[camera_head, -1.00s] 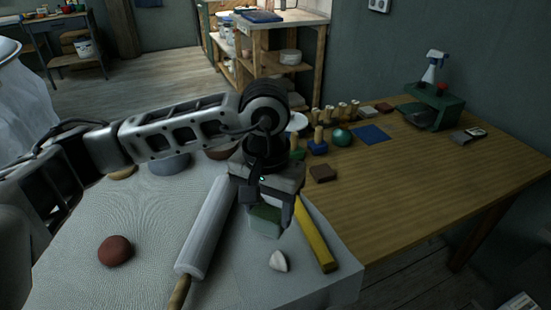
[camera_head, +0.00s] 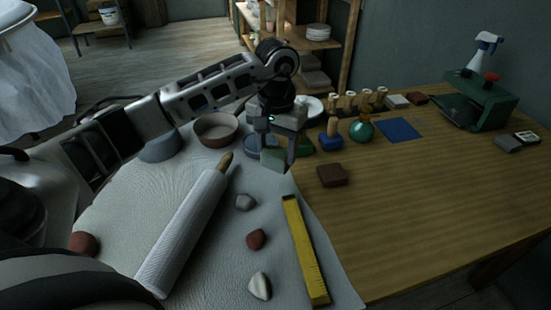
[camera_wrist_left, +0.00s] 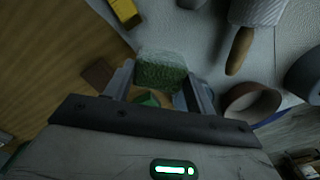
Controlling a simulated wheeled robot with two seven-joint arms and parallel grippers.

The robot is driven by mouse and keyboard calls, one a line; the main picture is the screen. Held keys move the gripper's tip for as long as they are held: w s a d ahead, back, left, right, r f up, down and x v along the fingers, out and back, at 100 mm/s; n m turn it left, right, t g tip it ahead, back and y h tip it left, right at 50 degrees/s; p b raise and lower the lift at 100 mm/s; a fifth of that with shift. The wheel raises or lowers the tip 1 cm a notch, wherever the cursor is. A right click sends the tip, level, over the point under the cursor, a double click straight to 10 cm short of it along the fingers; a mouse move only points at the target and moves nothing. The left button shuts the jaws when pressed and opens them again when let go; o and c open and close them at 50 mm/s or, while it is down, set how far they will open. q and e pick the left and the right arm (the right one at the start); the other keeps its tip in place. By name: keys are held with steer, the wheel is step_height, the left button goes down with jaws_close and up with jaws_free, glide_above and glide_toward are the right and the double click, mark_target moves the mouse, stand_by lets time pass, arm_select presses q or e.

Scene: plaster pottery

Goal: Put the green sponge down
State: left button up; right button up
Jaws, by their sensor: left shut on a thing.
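My left gripper (camera_head: 277,150) is over the back edge of the pale cloth, its fingers pointing down. It is shut on the green sponge (camera_head: 272,159). In the left wrist view the sponge (camera_wrist_left: 161,73) sits between the two fingers, its rough green face showing. I cannot tell whether the sponge's underside touches anything. A second green block (camera_head: 305,148) stands just right of the gripper, partly hidden; it also shows small in the left wrist view (camera_wrist_left: 147,99). My right gripper is not in view.
The cloth (camera_head: 215,260) bears a rolling pin (camera_head: 188,228), several stones and a yellow bar (camera_head: 305,250). A brown bowl (camera_head: 216,130) stands left of the gripper. A blue block (camera_head: 330,141), a green ball (camera_head: 361,131) and a brown block (camera_head: 332,175) are right. The table's right front is clear.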

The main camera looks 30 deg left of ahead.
mark_target(275, 150)
arm_select(q)
steer(key=f, duration=0.1)
steer(key=w+a+f, duration=0.1)
steer(key=shift+w+a+f, duration=0.2)
steer(key=shift+w+f, duration=0.1)
steer(key=shift+f, duration=1.4)
steer(key=shift+f, duration=0.1)
steer(key=shift+f, duration=0.2)
steer(key=o, duration=1)
steer(key=shift+r, duration=0.15)
step_height(275, 150, up, 12)
steer(key=shift+r, duration=0.15)
steer(key=shift+s, duration=0.1)
